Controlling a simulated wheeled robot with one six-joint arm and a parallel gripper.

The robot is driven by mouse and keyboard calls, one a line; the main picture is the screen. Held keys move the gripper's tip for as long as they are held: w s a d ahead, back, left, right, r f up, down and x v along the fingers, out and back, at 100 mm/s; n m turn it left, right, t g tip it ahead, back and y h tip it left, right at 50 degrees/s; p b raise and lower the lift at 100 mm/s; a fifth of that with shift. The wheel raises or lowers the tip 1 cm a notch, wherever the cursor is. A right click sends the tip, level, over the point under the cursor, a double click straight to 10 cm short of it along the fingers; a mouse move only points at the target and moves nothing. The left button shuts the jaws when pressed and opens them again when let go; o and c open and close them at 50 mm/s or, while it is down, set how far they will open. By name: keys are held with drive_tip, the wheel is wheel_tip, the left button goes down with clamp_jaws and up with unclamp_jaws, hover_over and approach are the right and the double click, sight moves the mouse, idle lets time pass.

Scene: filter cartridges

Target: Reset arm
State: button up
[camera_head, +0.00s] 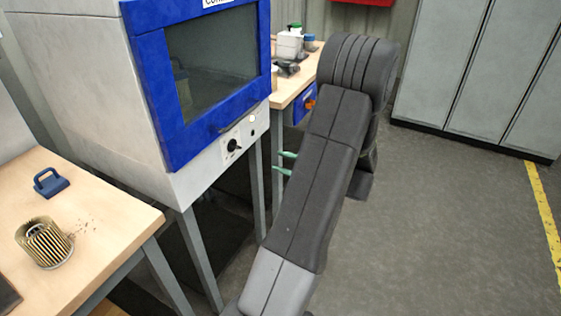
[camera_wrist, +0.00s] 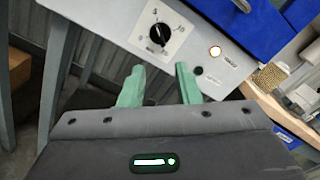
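My gripper (camera_head: 287,163) is in front of the blue-and-white cabinet's legs, below its control panel, at the end of my dark folded arm. In the wrist view its two green fingers (camera_wrist: 158,82) are spread with a gap between them and nothing held. The cabinet's control panel, with a black knob (camera_wrist: 158,34) and a lit button (camera_wrist: 215,51), lies beyond the fingertips. The fingers look apart from the knob.
The blue-framed cabinet door (camera_head: 210,60) is shut. A pleated filter cartridge (camera_head: 45,243) and a blue handled block (camera_head: 50,182) are on the left table (camera_head: 110,225). A second bench (camera_head: 290,85) stands behind my arm. Grey lockers (camera_head: 480,70) line the back; the right floor is clear.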

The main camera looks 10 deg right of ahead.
sight(239, 148)
drive_tip(key=x, duration=1.4)
drive_tip(key=shift+d, duration=0.1)
drive_tip(key=shift+f+n+b, duration=0.2)
drive_tip(key=shift+n+b, duration=0.2)
drive_tip(key=shift+n, duration=0.1)
drive_tip(key=shift+n+b, duration=0.45)
drive_tip(key=shift+n, duration=0.35)
drive_tip(key=n+b, duration=0.2)
drive_tip(key=n, duration=0.3)
drive_tip(key=shift+r, duration=0.1)
drive_tip(key=n, duration=0.5)
drive_tip(key=shift+n, duration=1.2)
